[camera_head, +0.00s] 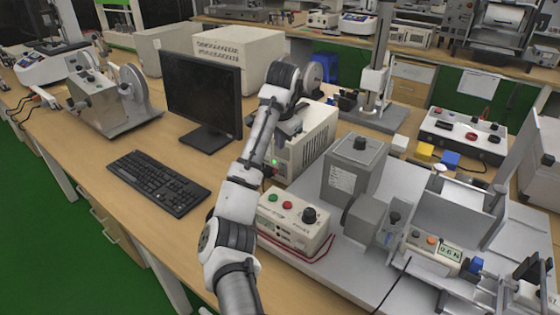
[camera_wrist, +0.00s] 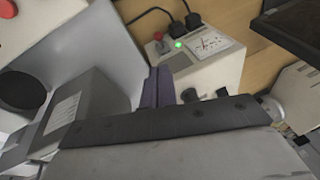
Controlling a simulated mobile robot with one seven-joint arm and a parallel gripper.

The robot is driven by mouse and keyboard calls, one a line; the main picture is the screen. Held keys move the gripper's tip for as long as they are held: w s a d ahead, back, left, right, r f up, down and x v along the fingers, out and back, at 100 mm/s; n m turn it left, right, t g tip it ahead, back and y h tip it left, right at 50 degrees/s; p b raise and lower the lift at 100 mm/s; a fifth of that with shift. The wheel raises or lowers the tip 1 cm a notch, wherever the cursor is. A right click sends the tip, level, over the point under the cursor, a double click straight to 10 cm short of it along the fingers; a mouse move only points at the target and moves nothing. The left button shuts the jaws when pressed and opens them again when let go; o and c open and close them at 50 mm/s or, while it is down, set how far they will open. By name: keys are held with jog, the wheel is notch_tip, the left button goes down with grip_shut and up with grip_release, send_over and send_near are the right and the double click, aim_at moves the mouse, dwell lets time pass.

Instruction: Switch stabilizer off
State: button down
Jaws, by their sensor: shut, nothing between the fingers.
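The stabilizer appears to be the cream box (camera_head: 312,140) with vent slots, beside my arm on the table. Its front also shows in the wrist view (camera_wrist: 226,68), with a lit green lamp (camera_wrist: 178,43), a dial meter (camera_wrist: 208,41) and a small switch with a red part (camera_wrist: 158,38). The switch's exact position is too small to tell. My gripper (camera_wrist: 157,86) is shut and empty, with its fingertips close to the box front, below the switch in the wrist view. I cannot tell whether they touch it. In the head view my wrist hides part of the box.
A monitor (camera_head: 203,92) and keyboard (camera_head: 158,182) stand left of my arm. A control box with red and green buttons (camera_head: 293,222) and a grey machine (camera_head: 352,172) stand to the right. Bare tabletop shows around the keyboard.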

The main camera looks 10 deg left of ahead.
aim_at(279, 170)
jog(key=shift+f, duration=0.1)
jog(key=p+x, duration=0.2)
jog(key=x, duration=0.8)
